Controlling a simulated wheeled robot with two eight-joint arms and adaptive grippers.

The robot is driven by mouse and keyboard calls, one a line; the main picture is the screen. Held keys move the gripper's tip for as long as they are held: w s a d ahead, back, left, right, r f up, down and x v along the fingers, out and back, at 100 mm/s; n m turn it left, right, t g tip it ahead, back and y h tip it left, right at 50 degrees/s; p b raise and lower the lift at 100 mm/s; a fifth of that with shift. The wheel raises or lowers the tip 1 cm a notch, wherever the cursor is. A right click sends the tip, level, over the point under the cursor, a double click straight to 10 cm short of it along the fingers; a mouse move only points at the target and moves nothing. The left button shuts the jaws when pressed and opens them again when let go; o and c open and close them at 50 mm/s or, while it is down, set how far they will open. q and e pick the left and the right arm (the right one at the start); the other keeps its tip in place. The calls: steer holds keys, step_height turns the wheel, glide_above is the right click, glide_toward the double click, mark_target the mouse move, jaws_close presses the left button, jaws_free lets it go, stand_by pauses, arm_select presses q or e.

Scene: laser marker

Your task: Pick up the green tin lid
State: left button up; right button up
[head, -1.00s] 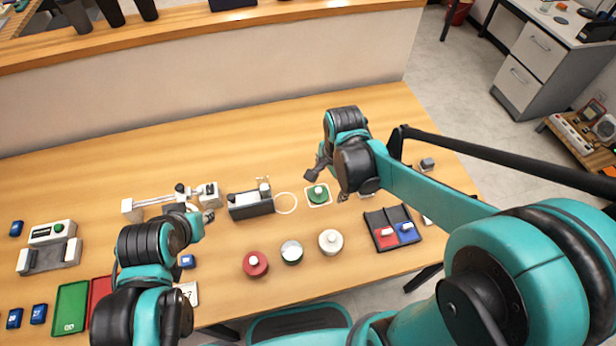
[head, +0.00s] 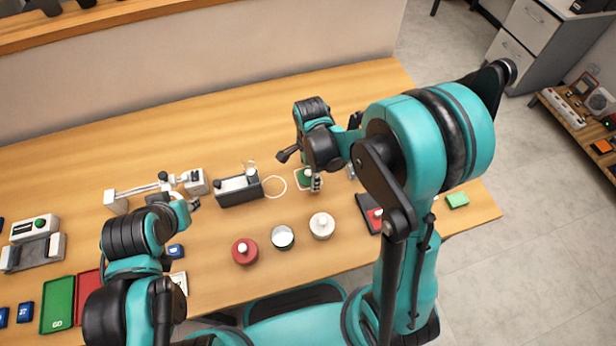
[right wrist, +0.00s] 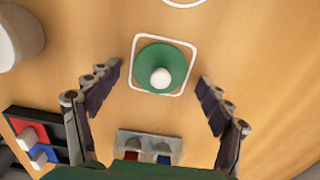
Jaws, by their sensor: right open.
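The green tin lid (right wrist: 150,58), a flat disc with a white knob, lies inside a white square outline on the table in the right wrist view. In the head view the lid (head: 303,175) is partly hidden by my right gripper (head: 300,169). In the right wrist view my right gripper (right wrist: 160,76) is open and empty, its fingers spread on either side of the lid and not touching it. My left gripper (head: 193,203) is by the grey arm-like device at the left; whether it is open cannot be seen.
A red-lidded tin (head: 245,254), an open tin (head: 283,239) and a white-lidded tin (head: 321,228) stand in front. A dark box device (head: 238,191) and a white ring (head: 275,186) are left of the lid. A black tray (head: 368,212) is at the right. Bare table lies behind.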

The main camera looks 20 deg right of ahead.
steer(key=shift+r, duration=0.1)
steer(key=shift+c, duration=0.4)
steer(key=c, duration=0.9)
steer(key=shift+o, duration=0.2)
